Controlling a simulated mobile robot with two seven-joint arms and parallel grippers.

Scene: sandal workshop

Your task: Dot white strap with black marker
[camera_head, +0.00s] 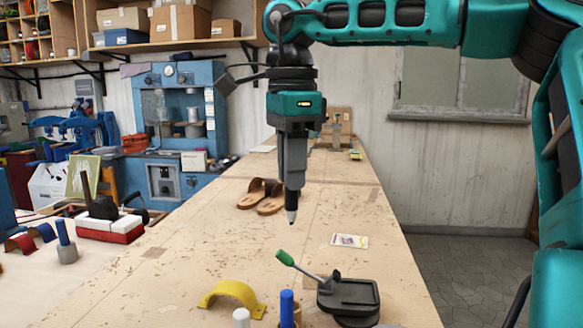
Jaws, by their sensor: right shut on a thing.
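My right gripper (291,186) hangs straight down above the middle of the long wooden table. It is shut on a marker (291,216), whose pale cone and black tip point down, with the tip apart from the tabletop as far as I can tell. Most of the marker is hidden between the fingers. I cannot make out a white strap. A yellow curved strap (231,294) stands arched near the table's front edge. A red strap (19,243) and a blue strap (46,232) are at the left. My left gripper is not in view.
A clamp-like tool with a green-knobbed lever (348,294) stands at the front right, beside a blue peg (287,308) and a white peg (241,318). A small card (349,240) lies right. The table's middle (215,245) is clear.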

